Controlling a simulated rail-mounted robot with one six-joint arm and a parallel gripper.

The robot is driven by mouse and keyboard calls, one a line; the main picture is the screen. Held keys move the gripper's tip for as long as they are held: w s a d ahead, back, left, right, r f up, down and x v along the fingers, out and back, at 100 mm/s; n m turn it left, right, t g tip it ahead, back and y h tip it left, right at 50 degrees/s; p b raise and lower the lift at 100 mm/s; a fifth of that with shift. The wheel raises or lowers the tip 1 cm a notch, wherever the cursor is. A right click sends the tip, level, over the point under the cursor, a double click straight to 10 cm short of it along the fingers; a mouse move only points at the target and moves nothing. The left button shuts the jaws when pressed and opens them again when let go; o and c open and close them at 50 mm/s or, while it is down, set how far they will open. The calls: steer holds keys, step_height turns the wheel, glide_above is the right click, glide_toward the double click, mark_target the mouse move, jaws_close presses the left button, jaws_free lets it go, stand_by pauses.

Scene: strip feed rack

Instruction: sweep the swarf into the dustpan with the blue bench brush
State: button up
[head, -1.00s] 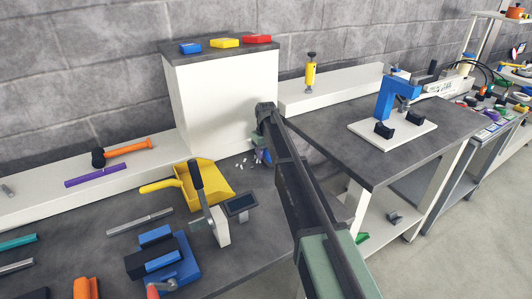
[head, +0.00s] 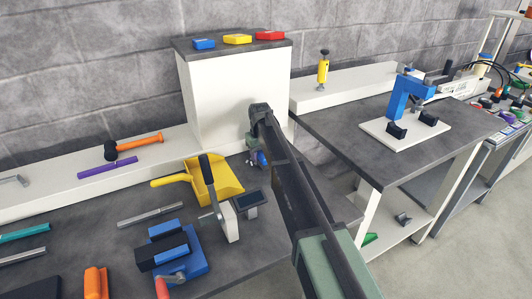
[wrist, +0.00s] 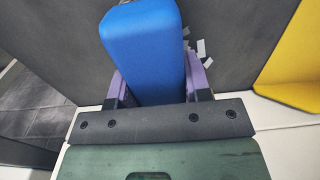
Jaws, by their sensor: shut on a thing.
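My gripper (wrist: 156,82) is shut on the blue bench brush (wrist: 146,45), with a purple finger on each side of it. In the head view the brush (head: 262,159) shows only as a small blue patch under my arm, close to the bench. The yellow dustpan (head: 228,180) lies on the bench to the left of the brush, a short gap away. It also shows in the wrist view (wrist: 298,65) at the right edge. Pale chips of swarf (wrist: 201,50) lie just right of the brush in the wrist view.
A lever device (head: 222,215) with a dark panel (head: 248,200) stands in front of the dustpan. A white cabinet (head: 232,95) stands behind the brush. A blue vise-like fixture (head: 180,258) is at the front. The bench's right edge is close to my arm.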

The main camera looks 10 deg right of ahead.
mark_target(227, 171)
steer(key=shift+s+a+f, duration=0.1)
steer(key=shift+s+a, duration=0.5)
steer(key=shift+a, duration=1.1)
steer(key=shift+s+a+r, duration=0.1)
steer(key=shift+s+a, duration=0.5)
steer(key=shift+a, duration=1.15)
steer(key=shift+s+a+f, duration=0.1)
steer(key=shift+s+a, duration=0.5)
steer(key=shift+a, duration=1.1)
steer(key=shift+s+a, duration=0.1)
steer(key=shift+a, duration=0.05)
steer(key=shift+r, duration=0.35)
steer(key=shift+a, duration=0.1)
steer(key=shift+s+a, duration=0.15)
steer(key=shift+a, duration=0.4)
steer(key=shift+s+a, duration=0.15)
steer(key=shift+a, duration=0.35)
steer(key=shift+f, duration=0.1)
